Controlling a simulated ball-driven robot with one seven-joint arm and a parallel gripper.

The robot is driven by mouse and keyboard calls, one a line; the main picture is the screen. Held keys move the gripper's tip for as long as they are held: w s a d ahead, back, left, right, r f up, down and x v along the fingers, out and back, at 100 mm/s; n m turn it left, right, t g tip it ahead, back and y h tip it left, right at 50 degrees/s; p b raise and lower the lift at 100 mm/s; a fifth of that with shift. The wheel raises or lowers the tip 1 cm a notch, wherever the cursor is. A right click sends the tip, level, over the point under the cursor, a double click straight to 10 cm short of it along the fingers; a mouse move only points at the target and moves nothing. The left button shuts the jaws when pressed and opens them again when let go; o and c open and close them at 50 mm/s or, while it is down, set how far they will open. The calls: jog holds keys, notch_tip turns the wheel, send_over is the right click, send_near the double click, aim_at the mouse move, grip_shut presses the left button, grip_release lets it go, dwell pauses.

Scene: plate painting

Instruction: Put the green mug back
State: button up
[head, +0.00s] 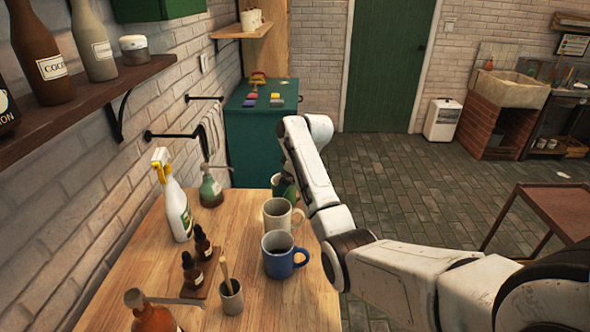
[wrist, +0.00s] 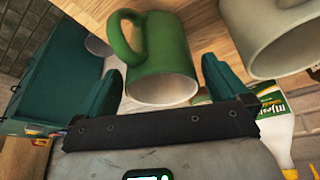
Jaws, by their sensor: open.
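The green mug (wrist: 160,50) stands at the far right end of the wooden table, its handle to the left in the wrist view. In the head view a bit of green (head: 284,188) shows there beside my arm; mug and fingers are hard to tell apart. My gripper (wrist: 161,72) is open, with one dark green finger on each side of the mug's rim. Whether a finger touches it I cannot tell. A cream mug (head: 279,215) and a blue mug (head: 283,255) stand nearer on the table.
A spray bottle (head: 174,203), a green-grey dispenser (head: 211,188), dropper bottles (head: 203,243) and a small cup (head: 231,297) stand on the table (head: 120,270). A teal cabinet (head: 255,140) stands beyond it. A wall shelf (head: 100,95) overhangs the left.

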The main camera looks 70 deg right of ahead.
jog(key=v, duration=0.8)
jog(key=shift+b, duration=0.3)
